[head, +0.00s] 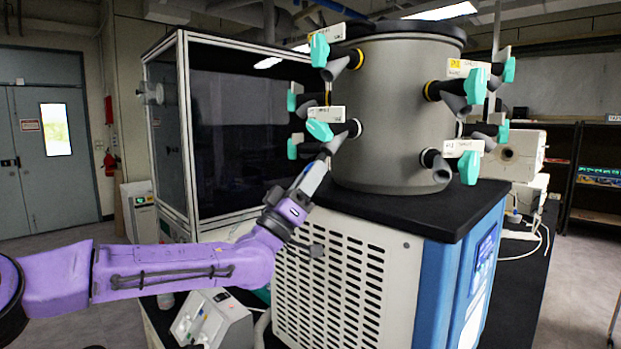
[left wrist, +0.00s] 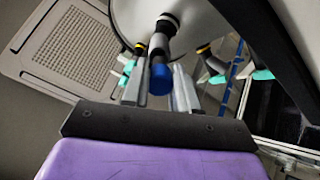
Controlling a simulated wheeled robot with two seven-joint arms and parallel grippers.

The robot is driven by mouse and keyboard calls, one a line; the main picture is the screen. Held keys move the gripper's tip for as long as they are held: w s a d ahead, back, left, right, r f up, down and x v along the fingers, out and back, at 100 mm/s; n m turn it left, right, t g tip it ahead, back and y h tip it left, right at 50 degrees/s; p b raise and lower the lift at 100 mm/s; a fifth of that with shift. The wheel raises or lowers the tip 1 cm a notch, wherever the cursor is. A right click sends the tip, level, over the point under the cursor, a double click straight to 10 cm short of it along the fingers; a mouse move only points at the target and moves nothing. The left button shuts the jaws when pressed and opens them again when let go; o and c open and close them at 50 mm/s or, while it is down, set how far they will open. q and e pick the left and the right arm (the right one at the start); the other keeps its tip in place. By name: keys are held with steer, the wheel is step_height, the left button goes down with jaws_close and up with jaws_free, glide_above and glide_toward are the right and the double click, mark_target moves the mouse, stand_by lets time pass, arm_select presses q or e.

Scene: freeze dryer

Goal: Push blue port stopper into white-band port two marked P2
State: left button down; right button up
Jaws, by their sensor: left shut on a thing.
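The white-band port (head: 335,143) sticks out of the lower left of the grey drum, angled down toward my left gripper (head: 322,165). A white label and a teal valve handle (head: 319,130) are beside it; the label print is too small to read. In the left wrist view, the blue stopper (left wrist: 161,76) sits between the two fingers of my left gripper (left wrist: 158,88), which is shut on it. The stopper lines up with the dark port tube and its white band (left wrist: 168,19). It appears at the tube's mouth; how deep it sits cannot be told. My right gripper is not in view.
The grey drum (head: 400,110) carries several other ports with teal handles, including a yellow-band port (head: 344,66) above and another white-band port (head: 436,162) at right. The vented cabinet (head: 335,265) is under my wrist. A glass-fronted box (head: 235,130) stands behind.

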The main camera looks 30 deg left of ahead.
arm_select(q)
steer(key=shift+p+x, duration=0.35)
steer(key=shift+x, duration=1.15)
stand_by(0.8)
steer(key=c, duration=0.8)
jaws_free()
steer(key=shift+r, duration=0.1)
steer(key=shift+w, duration=0.15)
steer(key=b+v, duration=0.4)
steer(key=v, duration=0.6)
steer(key=shift+s+f+b, duration=0.25)
steer(key=shift+b, duration=0.1)
